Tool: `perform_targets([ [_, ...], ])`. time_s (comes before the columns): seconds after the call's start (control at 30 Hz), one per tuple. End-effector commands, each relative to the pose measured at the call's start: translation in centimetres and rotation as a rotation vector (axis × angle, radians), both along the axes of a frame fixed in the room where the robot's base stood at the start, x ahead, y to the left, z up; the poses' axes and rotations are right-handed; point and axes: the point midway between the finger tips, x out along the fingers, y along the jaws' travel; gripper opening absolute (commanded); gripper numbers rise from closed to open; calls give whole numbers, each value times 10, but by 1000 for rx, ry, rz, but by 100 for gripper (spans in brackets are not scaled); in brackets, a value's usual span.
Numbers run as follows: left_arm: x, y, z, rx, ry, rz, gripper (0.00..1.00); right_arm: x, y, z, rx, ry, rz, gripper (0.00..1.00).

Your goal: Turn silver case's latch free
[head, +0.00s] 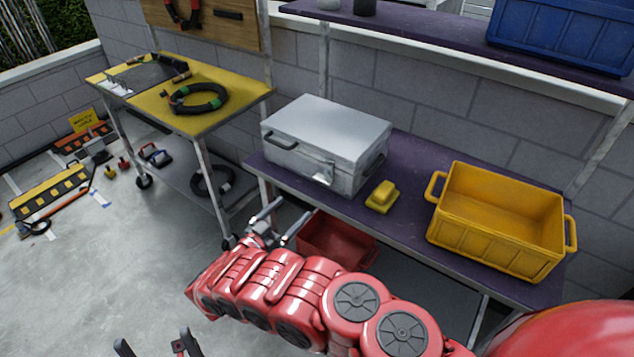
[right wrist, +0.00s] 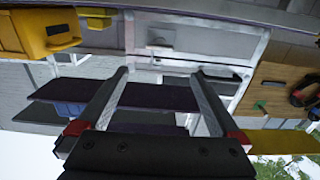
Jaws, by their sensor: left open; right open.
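The silver case (head: 330,130) lies closed on the purple shelf, with a dark handle (head: 279,141) and a latch (head: 325,174) on its front. In the right wrist view, which is upside down, the case front (right wrist: 195,42) and latch (right wrist: 160,42) show near the top, beyond the fingertips. My right gripper (head: 297,206) is open and empty, in front of and below the case, apart from it. Its spread fingers also show in the right wrist view (right wrist: 160,73). My left gripper (head: 153,338) is open and empty at the bottom left, far from the case.
A yellow block (head: 381,196) and a yellow crate (head: 497,222) stand right of the case on the purple shelf (head: 415,160). A red bin (head: 335,242) is below. A yellow-topped cart (head: 235,96) stands left. Floor at left is partly clear.

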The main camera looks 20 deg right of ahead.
Motion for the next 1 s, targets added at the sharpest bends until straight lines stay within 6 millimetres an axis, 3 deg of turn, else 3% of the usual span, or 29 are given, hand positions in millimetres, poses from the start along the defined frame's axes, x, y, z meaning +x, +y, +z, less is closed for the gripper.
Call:
perform_targets([
  [0.3, 0, 0, 6, 0, 0, 0, 100, 47, -63, 1, 2, -5, -6, 100],
  [0.5, 0, 0, 5, 0, 0, 0, 100, 71, -93, -1, 2, -4, -2, 100],
  [0.73, 0, 0, 3, 0, 0, 0, 100, 84, -108, 0, 1, -3, 1, 100],
  [1.0, 0, 0, 3, 0, 0, 0, 100, 86, -110, 1, 0, -4, 0, 100],
])
